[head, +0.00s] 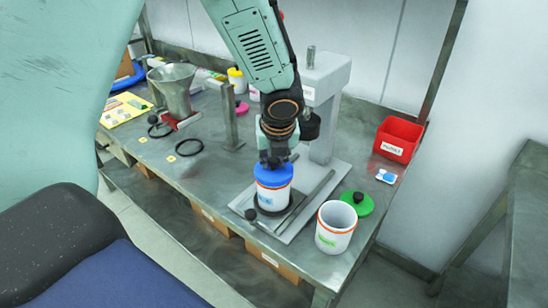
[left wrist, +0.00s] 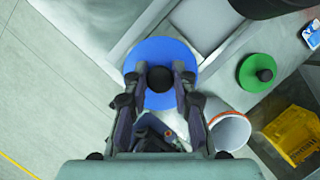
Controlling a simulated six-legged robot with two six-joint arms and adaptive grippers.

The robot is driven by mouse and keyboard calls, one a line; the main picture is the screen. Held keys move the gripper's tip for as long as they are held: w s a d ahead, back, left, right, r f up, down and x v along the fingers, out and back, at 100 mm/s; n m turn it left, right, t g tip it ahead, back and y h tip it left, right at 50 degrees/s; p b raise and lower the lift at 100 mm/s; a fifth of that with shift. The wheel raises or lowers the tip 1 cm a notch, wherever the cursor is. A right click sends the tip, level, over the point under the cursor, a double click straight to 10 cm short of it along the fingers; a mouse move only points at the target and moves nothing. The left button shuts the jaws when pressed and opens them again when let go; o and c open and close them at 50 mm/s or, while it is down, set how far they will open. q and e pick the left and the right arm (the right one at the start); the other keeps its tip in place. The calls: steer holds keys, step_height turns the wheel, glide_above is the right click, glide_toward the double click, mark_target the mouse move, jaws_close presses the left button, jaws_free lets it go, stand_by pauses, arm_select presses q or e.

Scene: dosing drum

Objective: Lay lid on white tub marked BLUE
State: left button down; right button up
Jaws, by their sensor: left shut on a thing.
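The white tub with an orange band and a blue label (head: 272,198) stands on the grey base plate of the stand. The blue lid (head: 273,174) is at its top, looking level and centred; I cannot tell if a thin gap remains. My left gripper (head: 274,160) is shut on the lid's black knob from above. In the left wrist view the fingers (left wrist: 159,80) close on both sides of the knob, and the round blue lid (left wrist: 150,53) hides the tub below. My right gripper is not in view.
An open white tub with a green label (head: 333,228) stands at the front right, beside a green lid (head: 357,203). A red bin (head: 397,140) is at the back right. The stand's grey column (head: 325,105) rises close behind my gripper. A metal funnel (head: 173,88) stands at left.

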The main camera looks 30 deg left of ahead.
arm_select(q)
steer(key=shift+f, duration=0.3)
stand_by(0.4)
steer(key=c, duration=1)
jaws_free()
steer(key=o, duration=0.9)
steer(key=shift+r+p, duration=3.55)
steer(key=shift+p, duration=0.1)
